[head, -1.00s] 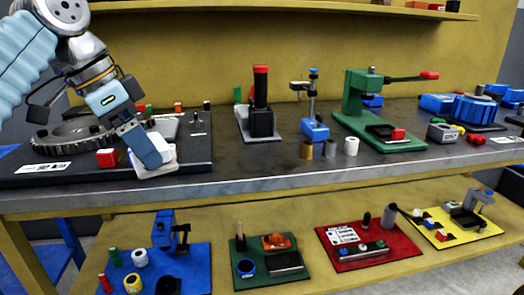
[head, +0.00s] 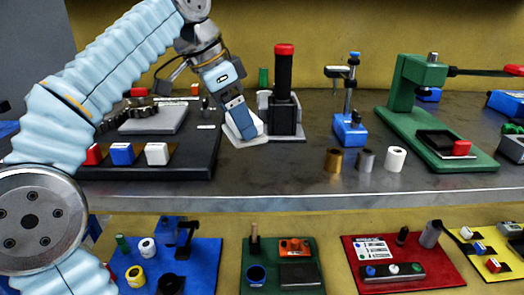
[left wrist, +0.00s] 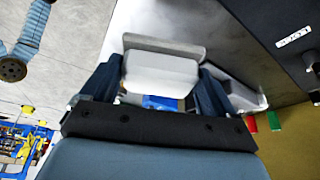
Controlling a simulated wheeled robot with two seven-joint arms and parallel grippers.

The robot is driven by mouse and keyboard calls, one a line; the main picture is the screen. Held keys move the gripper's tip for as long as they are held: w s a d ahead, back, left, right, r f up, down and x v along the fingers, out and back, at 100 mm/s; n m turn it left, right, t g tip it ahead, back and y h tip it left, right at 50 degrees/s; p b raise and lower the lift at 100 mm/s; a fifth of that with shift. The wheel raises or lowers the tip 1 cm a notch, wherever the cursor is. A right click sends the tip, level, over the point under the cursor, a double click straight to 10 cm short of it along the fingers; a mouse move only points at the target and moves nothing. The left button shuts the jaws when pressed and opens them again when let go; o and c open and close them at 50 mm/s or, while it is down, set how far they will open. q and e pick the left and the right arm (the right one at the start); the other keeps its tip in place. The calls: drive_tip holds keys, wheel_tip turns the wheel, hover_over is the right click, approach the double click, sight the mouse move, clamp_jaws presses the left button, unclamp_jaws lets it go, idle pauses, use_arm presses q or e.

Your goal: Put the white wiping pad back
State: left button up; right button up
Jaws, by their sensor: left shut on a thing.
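The white wiping pad (head: 239,141) is held in my left gripper (head: 240,118), low at the right edge of the black plate and left of the black press. In the left wrist view the white pad (left wrist: 160,72) sits between the two dark blue fingers, with a flat wider part beyond the fingertips. The fingers are shut on it. I cannot tell whether the pad touches the table. My right gripper is not in view.
The black plate (head: 195,165) carries red, blue and white blocks (head: 157,154) along its front. The black press with a red top (head: 284,90) stands close right of the pad. A blue stand (head: 350,128), small cylinders (head: 365,160) and a green press (head: 410,90) stand farther right.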

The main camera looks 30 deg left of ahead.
use_arm(q)
drive_tip(key=w+f, duration=0.1)
drive_tip(key=f, duration=0.1)
drive_tip(key=w+d+f, duration=0.1)
drive_tip(key=w+d+f+b, duration=0.1)
drive_tip(key=w+f, duration=0.1)
drive_tip(key=shift+f, duration=0.3)
drive_tip(key=f, duration=0.1)
drive_tip(key=f+b, duration=0.1)
drive_tip(key=f, duration=0.1)
drive_tip(key=shift+w+d+f, duration=0.15)
drive_tip(key=shift+w+f, duration=0.05)
drive_tip(key=o, duration=0.9)
drive_tip(key=p+v, duration=0.2)
drive_tip(key=v, duration=1)
drive_tip(key=shift+w, duration=0.1)
